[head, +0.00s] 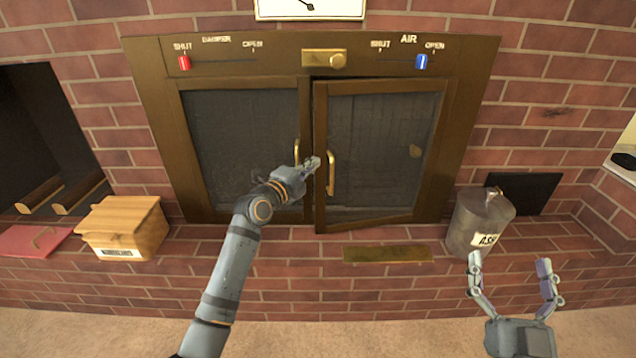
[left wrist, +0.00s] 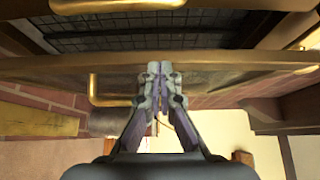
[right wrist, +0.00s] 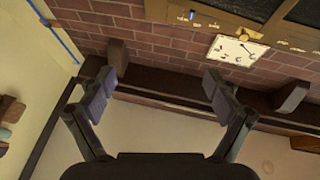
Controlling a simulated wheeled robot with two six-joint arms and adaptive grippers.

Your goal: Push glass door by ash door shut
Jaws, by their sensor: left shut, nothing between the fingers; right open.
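The right glass door (head: 372,150), brown-framed with dark glass, stands slightly ajar, its left edge proud of the surround. A brass handle (head: 331,174) is on its left edge. The left glass door (head: 242,145) sits flush with its frame; its handle (head: 297,152) is partly behind my left arm. My left gripper (head: 315,162) is shut and empty at the right door's left edge, beside the handle. In the left wrist view its fingertips (left wrist: 160,70) meet or nearly meet the door frame (left wrist: 220,72); contact is unclear. My right gripper (head: 511,268) is open and empty, low at the right.
A grey canister marked ASH (head: 480,222) stands right of the doors, above my right gripper. A brass plate (head: 388,254) lies below the right door. A wooden box (head: 122,226) is at the left. A red lever (head: 184,62) and a blue lever (head: 421,62) are above the doors.

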